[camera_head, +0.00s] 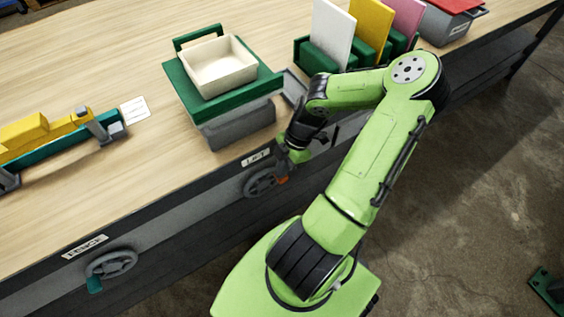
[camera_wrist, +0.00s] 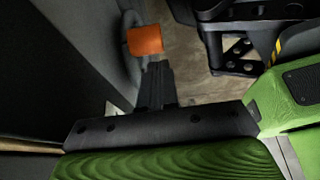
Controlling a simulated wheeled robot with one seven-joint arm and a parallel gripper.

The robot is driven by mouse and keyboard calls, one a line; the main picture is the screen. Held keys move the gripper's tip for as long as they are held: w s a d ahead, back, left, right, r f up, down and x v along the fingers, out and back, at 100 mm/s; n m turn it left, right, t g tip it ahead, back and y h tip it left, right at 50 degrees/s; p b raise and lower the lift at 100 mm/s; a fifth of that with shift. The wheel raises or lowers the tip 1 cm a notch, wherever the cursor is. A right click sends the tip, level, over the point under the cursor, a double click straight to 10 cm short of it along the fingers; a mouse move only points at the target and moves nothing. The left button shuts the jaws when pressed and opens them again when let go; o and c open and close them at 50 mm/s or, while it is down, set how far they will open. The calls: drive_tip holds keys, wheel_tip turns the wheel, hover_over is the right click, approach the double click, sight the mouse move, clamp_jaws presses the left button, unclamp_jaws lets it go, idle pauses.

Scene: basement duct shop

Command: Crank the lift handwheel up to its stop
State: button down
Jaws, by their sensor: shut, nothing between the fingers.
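The lift handwheel (camera_head: 260,183) is a dark grey wheel on the bench's front face, below the LIFT label (camera_head: 255,158). Its orange knob (camera_head: 283,180) is at the wheel's right side. In the wrist view the orange knob (camera_wrist: 145,40) stands just beyond my fingertips, with part of the grey wheel rim (camera_wrist: 131,22) behind it. My gripper (camera_wrist: 155,68) is shut and empty, its tips close to the knob; I cannot tell whether they touch it. The green lift platform (camera_head: 190,92) carries a cream tray (camera_head: 220,66) above a grey base (camera_head: 240,124).
A second handwheel (camera_head: 111,264) with a teal knob sits lower left under the FENCE label (camera_head: 85,246). A yellow and teal fence device (camera_head: 60,135) lies on the bench.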

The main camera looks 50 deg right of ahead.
drive_tip(key=shift+d+f, duration=0.25)
drive_tip(key=shift+f, duration=0.3)
drive_tip(key=shift+s, duration=0.1)
drive_tip(key=shift+d+f+y, duration=0.1)
drive_tip(key=shift+d+y, duration=0.15)
drive_tip(key=shift+y, duration=0.05)
drive_tip(key=shift+s+d+f, duration=0.1)
drive_tip(key=shift+f, duration=0.05)
drive_tip(key=shift+s+d+f+t+y+b, duration=0.2)
drive_tip(key=shift+d+f+y+b, duration=0.35)
drive_tip(key=shift+y, duration=0.4)
drive_tip(key=shift+s+d+f+t+y+b, duration=0.1)
drive_tip(key=shift+d+f+t+y+b, duration=0.25)
drive_tip(key=shift+f+y+b, duration=0.45)
drive_tip(key=shift+s+d+f+t+y+b, duration=0.1)
drive_tip(key=shift+d+f+t+y+b, duration=0.25)
drive_tip(key=shift+y, duration=0.7)
drive_tip(key=shift+d+f, duration=0.1)
